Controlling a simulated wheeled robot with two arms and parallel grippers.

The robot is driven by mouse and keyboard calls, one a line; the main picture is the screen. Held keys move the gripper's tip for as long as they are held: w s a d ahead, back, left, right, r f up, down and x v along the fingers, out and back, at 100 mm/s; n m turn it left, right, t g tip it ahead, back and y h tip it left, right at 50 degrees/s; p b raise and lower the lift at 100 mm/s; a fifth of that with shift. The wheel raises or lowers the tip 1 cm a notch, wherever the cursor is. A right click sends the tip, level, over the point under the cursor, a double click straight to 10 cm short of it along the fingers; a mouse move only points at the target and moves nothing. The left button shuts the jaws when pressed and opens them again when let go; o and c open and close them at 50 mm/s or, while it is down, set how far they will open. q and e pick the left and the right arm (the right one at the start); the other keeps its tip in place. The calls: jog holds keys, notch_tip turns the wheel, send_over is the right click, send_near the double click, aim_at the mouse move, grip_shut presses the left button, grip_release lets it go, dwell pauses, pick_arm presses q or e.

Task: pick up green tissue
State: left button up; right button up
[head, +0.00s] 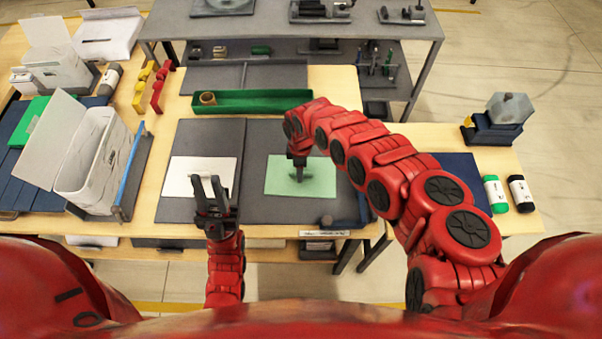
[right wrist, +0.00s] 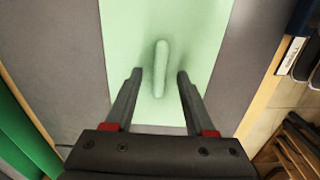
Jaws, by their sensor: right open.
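The green tissue (head: 318,186) is a pale green flat sheet on the right half of a dark grey mat. In the right wrist view the green tissue (right wrist: 200,40) has a raised ridge in its middle. My right gripper (head: 299,178) is above the sheet, pointing down. In the right wrist view its open fingers (right wrist: 158,73) are on either side of the ridge, with nothing held; contact with the sheet cannot be told. My left gripper (head: 208,182) is open and empty, in front of a white sheet (head: 183,178) on the mat's left half.
A long green tray (head: 260,102) holding a tape roll (head: 208,98) lies behind the mat. A white open box (head: 95,165) stands at left. Red and yellow items (head: 157,93) stand behind it. Green and black rolls (head: 496,194) lie at right.

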jog(key=shift+d+f, duration=0.1)
jog(key=shift+f, duration=0.35)
grip_shut()
dwell(0.3)
